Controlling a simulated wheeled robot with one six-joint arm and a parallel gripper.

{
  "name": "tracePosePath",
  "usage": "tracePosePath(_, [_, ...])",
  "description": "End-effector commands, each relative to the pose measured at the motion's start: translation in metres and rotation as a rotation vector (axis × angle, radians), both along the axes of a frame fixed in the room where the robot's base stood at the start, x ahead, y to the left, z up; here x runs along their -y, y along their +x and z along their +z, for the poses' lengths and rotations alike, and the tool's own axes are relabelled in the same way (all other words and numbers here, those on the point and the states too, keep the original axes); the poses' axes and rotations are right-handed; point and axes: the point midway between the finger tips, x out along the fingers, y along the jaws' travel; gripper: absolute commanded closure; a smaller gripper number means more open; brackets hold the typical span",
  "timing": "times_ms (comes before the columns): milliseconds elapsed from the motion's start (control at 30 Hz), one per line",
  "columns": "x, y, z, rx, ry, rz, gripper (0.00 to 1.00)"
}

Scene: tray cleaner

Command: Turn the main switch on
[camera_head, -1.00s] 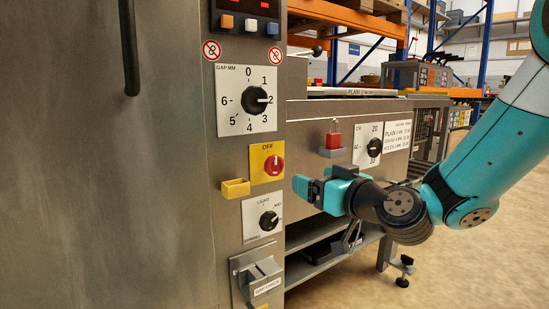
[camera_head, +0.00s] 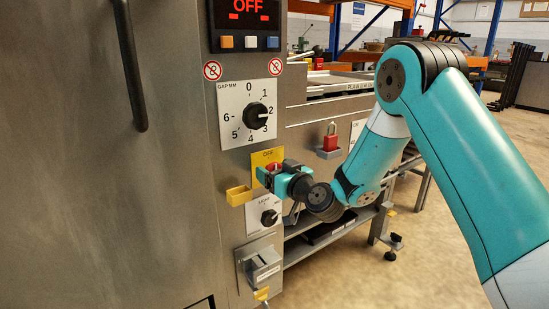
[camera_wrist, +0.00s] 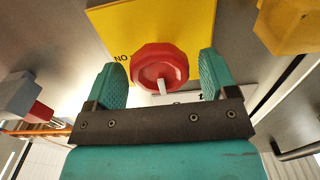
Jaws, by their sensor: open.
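The main switch is a red rotary knob (camera_wrist: 158,68) on a yellow plate (camera_wrist: 110,22), marked OFF at the top in the head view. In the head view the plate (camera_head: 262,158) shows above my gripper, which covers part of the knob. My gripper (camera_head: 268,175) is at the switch. In the wrist view my gripper (camera_wrist: 160,75) is open, with one teal finger on each side of the red knob. Gaps show between knob and fingers, so they look apart from it. A pale mark on the knob points toward my gripper in the wrist view.
The display (camera_head: 247,12) reads OFF. A gap dial (camera_head: 256,115) is above the switch, a yellow holder (camera_head: 238,195) left of it, and another dial (camera_head: 269,217) below. A red padlock (camera_head: 330,140) hangs to the right. A grey lever (camera_head: 263,268) sticks out lower down.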

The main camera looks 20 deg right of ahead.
Motion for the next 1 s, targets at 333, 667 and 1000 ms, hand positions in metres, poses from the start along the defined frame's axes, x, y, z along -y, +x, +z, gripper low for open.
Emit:
tracePosePath(333, [-0.0022,0.0054,-0.0010,0.000,0.000,0.000,0.21])
tracePosePath(667, [-0.0020,0.0051,-0.0007,0.000,0.000,0.000,0.69])
tracePosePath(1000, [-0.0015,0.0052,-0.0006,-0.015,0.048,0.000,0.69])
